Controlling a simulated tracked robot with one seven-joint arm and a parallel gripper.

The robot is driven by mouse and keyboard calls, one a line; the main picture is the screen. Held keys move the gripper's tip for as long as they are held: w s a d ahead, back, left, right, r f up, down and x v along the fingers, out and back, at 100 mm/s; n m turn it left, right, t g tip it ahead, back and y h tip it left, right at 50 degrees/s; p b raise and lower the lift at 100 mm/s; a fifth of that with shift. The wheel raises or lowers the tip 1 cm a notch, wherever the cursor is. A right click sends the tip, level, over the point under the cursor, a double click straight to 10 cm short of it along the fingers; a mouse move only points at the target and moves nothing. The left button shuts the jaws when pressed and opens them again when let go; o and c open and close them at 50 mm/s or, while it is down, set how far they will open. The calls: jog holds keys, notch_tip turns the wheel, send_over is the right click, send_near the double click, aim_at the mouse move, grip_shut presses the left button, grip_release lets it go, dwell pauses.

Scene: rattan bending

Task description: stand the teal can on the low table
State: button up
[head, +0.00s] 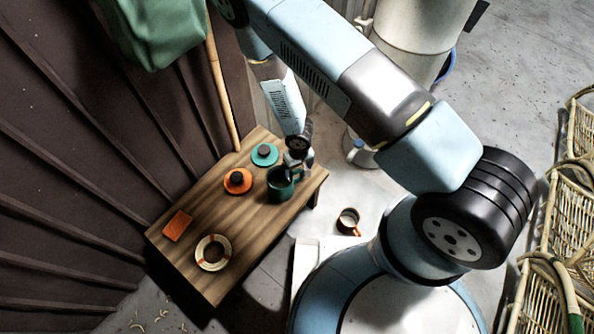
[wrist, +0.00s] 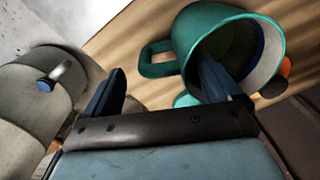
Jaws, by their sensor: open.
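The teal can (head: 280,190), a mug shape with a side handle, stands upright on the low wooden table (head: 250,222) near its right end. In the wrist view the teal can (wrist: 190,38) shows its open mouth and its handle. My gripper (head: 296,170) is open at the can's rim. In the wrist view my gripper (wrist: 160,85) has one finger over or inside the can's mouth and the other outside, beyond the handle. The handle lies between the fingers; I cannot tell whether they touch the can.
A teal lid (head: 265,155), an orange lid (head: 238,181), an orange block (head: 177,225) and a pale ring (head: 213,253) lie on the table. A dark wall (head: 80,160) borders the left; rattan frames (head: 565,200) stand right.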

notch_tip(320, 180, up, 10)
jog(key=shift+d+f, duration=0.15)
jog(key=shift+f, duration=0.05)
dwell(0.3)
jog(key=shift+w, duration=0.15)
